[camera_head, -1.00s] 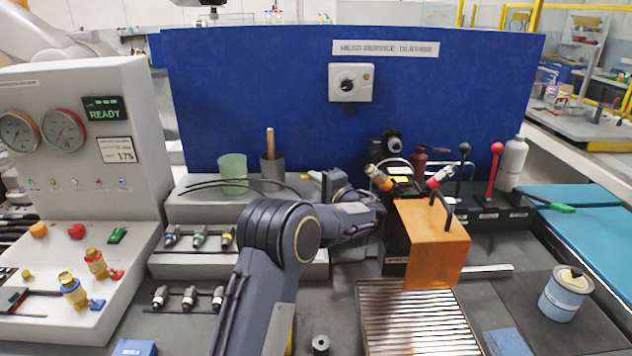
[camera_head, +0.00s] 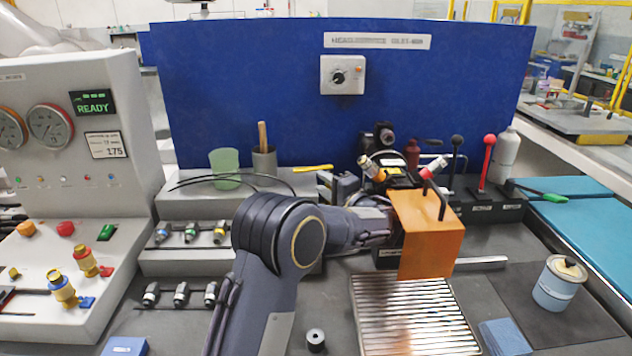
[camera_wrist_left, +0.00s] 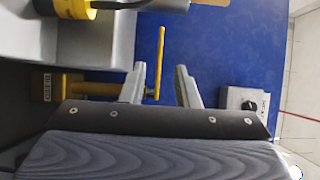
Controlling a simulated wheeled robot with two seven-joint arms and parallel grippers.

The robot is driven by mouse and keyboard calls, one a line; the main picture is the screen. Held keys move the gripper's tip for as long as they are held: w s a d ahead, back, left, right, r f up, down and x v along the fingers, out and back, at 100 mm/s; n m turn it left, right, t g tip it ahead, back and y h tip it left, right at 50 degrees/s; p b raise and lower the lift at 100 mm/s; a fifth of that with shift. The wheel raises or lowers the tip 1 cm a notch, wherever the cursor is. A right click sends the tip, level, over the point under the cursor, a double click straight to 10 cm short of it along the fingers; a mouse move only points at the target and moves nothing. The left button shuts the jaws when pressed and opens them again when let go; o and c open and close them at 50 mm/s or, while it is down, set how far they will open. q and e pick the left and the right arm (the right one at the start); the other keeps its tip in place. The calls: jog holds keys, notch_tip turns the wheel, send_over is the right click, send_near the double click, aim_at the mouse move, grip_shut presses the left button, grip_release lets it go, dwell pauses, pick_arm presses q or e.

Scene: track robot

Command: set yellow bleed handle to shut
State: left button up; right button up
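The yellow bleed handle (camera_head: 312,168) is a thin bar lying roughly level in front of the blue panel in the head view. In the left wrist view the handle (camera_wrist_left: 160,55) runs up and down the picture, beside a yellow block (camera_wrist_left: 57,88) labelled BLEED. My left gripper (camera_head: 328,184) points left in the head view, close to the handle's right part. Its fingers (camera_wrist_left: 160,75) are apart in the left wrist view, with the handle's lower part seen between them, nearer the left finger. I see no clear contact. My right gripper is out of view.
An orange box (camera_head: 428,235) stands at the right of my left wrist and partly covers it. A green cup (camera_head: 224,168) and a dark cup (camera_head: 264,163) stand left of the handle, with black cables nearby. A dial box (camera_head: 342,75) is above on the panel.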

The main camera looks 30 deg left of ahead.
pick_arm(q)
jog(key=shift+s+d, duration=0.2)
jog(key=shift+d, duration=0.15)
